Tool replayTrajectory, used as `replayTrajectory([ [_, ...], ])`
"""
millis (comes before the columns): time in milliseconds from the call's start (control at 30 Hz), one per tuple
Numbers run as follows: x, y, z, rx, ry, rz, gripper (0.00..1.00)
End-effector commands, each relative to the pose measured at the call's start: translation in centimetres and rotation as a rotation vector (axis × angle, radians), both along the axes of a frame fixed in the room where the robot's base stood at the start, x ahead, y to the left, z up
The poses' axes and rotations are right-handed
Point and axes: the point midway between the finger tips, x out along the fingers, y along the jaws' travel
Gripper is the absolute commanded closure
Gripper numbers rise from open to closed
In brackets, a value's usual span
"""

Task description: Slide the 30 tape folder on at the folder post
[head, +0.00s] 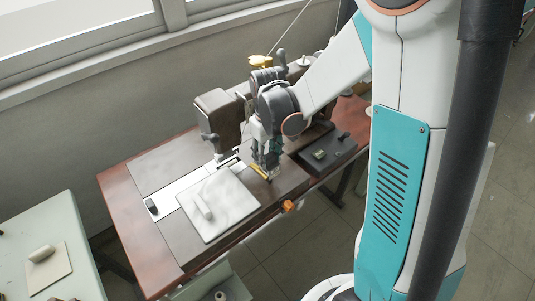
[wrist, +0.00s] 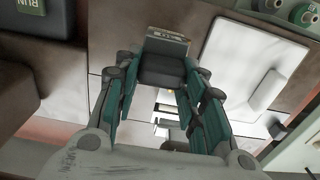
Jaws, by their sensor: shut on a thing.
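My gripper (head: 266,160) is low over the sewing table, just right of the sewing machine's needle end. In the wrist view my gripper (wrist: 163,80) is shut on a dark block with a pale metal edge (wrist: 167,42), which I take for the tape folder. In the head view a small yellow piece (head: 259,170) shows under the fingers, apparently part of the folder. Its size mark cannot be read. I cannot make out the folder post; the gripper and the machine may hide it.
The sewing machine (head: 218,112) stands close left of my gripper. A white padded sheet (head: 232,222) with a small roll lies in front. A dark tray (head: 340,158) with small parts is at the right. An orange knob (head: 289,206) sits at the table's front edge.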

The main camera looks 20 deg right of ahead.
Motion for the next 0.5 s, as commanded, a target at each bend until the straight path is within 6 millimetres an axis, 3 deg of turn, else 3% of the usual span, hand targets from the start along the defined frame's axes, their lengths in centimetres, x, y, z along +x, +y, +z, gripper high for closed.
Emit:
replayTrajectory([
  [500,0.0,0.0,-1.2,0.000,0.000,0.000,0.92],
])
